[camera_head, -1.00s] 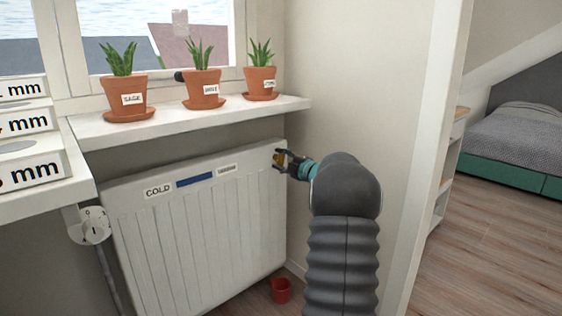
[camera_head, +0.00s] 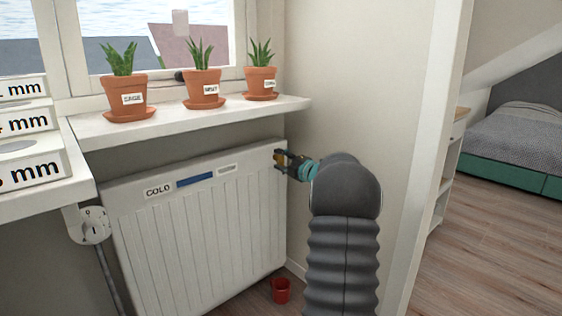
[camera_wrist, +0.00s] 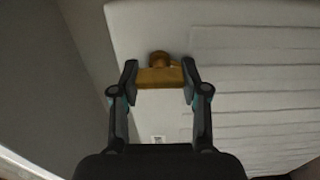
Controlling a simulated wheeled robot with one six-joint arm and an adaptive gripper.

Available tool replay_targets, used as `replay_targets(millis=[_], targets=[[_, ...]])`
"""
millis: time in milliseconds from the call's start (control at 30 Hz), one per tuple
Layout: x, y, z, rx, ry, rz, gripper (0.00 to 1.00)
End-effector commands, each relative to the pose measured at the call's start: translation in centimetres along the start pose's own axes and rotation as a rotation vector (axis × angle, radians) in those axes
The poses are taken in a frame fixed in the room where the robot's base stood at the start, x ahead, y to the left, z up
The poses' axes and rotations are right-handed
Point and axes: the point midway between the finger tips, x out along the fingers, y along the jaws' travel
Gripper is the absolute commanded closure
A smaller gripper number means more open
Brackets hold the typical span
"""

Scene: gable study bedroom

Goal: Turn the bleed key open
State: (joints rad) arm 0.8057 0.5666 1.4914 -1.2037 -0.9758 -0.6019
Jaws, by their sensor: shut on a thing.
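The brass bleed key (camera_wrist: 160,77) sits on the upper right corner of the white radiator (camera_head: 200,230). In the wrist view its flat handle spans the space between my two fingers, with the round stem behind it against the radiator. My gripper (camera_head: 281,160) is shut on the key handle, one finger at each end; it also shows in the wrist view (camera_wrist: 158,80). In the head view the key (camera_head: 278,158) is small and partly hidden by my fingers.
A red cup (camera_head: 281,290) stands on the floor below the radiator's right end. Several potted plants stand on the sill (camera_head: 230,118) above. A wall (camera_head: 350,90) is close on the right. A white valve (camera_head: 92,226) is at the radiator's left.

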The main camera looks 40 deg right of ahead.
Motion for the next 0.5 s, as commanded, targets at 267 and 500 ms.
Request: replay_targets(millis=[267, 500], targets=[[0.0, -0.07, -0.01, 0.001, 0.001, -0.001, 0.29], [-0.48, -0.03, 0.12, 0.001, -0.001, -0.001, 0.29]])
